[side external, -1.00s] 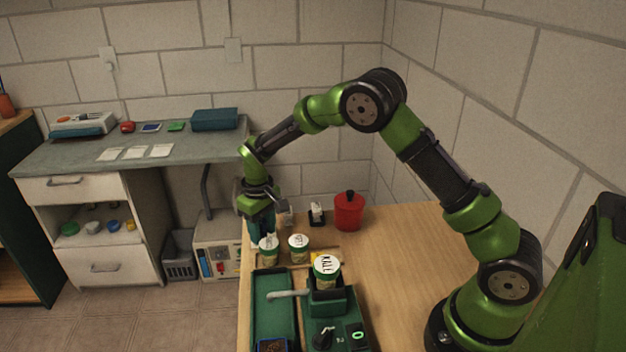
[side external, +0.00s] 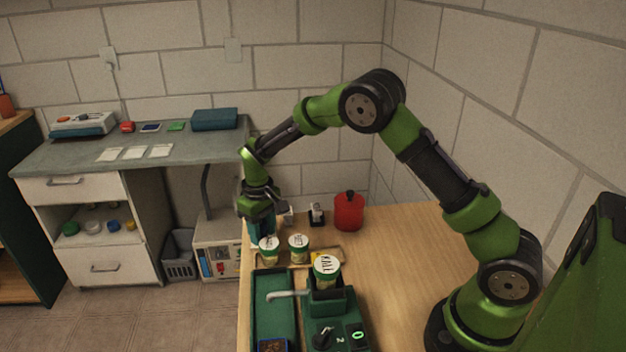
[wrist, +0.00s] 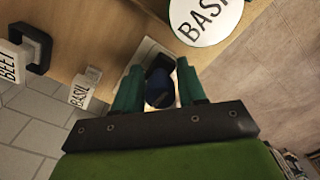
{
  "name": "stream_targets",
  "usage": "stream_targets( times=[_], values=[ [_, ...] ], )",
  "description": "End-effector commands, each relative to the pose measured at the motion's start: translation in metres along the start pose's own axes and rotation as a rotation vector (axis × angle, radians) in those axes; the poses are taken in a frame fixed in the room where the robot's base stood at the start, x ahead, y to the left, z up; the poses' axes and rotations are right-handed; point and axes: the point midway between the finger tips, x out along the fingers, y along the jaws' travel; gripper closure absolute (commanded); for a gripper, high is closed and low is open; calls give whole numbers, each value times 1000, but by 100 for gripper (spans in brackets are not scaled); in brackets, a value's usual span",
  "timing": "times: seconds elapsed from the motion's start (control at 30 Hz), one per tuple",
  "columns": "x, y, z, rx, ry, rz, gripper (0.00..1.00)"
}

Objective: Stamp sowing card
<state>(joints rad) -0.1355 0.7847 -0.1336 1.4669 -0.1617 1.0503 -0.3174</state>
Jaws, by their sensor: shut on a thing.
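My gripper (side external: 262,228) is low over the far left corner of the wooden table, behind the labelled pots. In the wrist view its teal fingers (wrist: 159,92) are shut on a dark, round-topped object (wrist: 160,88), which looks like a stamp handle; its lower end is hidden. A pale flat piece, perhaps a card (wrist: 150,52), shows just beyond it. The BASIL pot lid (wrist: 205,18) is close at the upper right.
Two small pots (side external: 268,250) (side external: 298,248) stand near my gripper, with the KALE pot (side external: 326,268) in a green machine (side external: 330,312). A red canister (side external: 348,212) stands at the back. Three white cards (side external: 134,152) lie on the grey bench. The table's right part is clear.

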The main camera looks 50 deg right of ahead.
Motion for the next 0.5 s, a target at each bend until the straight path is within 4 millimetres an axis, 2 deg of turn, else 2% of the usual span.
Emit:
stream_targets(
  times=[0.5],
  values=[
    [6, 0, 0, 0, 1, 0, 79]
  ],
)
